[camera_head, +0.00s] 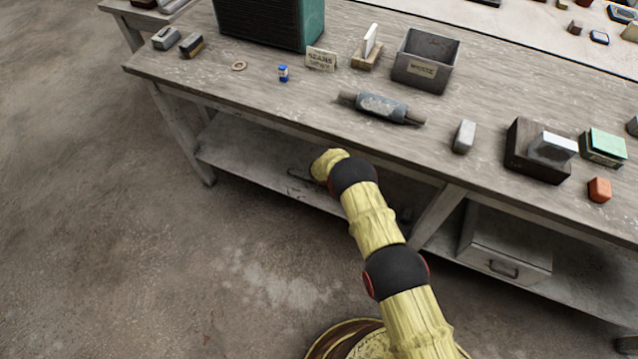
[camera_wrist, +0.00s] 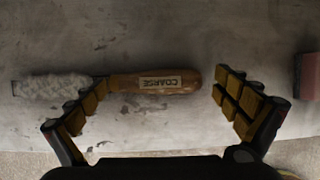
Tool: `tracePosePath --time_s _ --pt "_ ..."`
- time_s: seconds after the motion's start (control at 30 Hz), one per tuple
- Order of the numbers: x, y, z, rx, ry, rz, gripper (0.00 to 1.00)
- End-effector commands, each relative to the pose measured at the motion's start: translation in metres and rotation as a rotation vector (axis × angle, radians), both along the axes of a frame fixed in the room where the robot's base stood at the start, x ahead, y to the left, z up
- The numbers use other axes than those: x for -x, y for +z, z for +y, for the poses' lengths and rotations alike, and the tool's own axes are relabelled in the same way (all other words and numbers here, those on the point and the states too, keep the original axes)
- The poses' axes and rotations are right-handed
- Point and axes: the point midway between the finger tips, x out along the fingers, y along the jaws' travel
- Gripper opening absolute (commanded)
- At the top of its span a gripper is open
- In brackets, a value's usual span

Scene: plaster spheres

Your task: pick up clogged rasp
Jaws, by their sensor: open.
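The rasp (camera_wrist: 150,83) lies on a grey, scuffed surface in the wrist view. Its wooden handle carries a label reading COARSE, and its left end (camera_wrist: 50,87) is coated in a whitish crust. My gripper (camera_wrist: 160,82) is open and empty, its padded fingers spread along the rasp's length. The left fingertip is by the join of handle and crusted end; the right one is just past the handle's end. In the head view my arm reaches to the lower shelf (camera_head: 240,150) under the table; the rasp cannot be made out there.
A pinkish-red block (camera_wrist: 308,75) lies right of the gripper. The tabletop (camera_head: 300,95) overhangs the shelf, with a table leg (camera_head: 437,217) and a drawer box (camera_head: 505,245) to the right. A grey roller (camera_head: 382,107) and a waste bin (camera_head: 426,60) are on top.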

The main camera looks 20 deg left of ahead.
Motion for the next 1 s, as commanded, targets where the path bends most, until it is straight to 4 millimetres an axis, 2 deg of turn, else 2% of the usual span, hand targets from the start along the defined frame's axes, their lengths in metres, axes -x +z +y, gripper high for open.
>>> tracePosePath --time_s 0.07,0.17,1.0 --pt "0.0001 0.0006 0.0000 0.000 0.000 0.000 1.00" --pt "0.0003 0.0005 -0.0001 0.000 0.000 0.000 0.95" --pt "0.0052 -0.0062 -0.0047 0.007 -0.002 0.010 0.49"
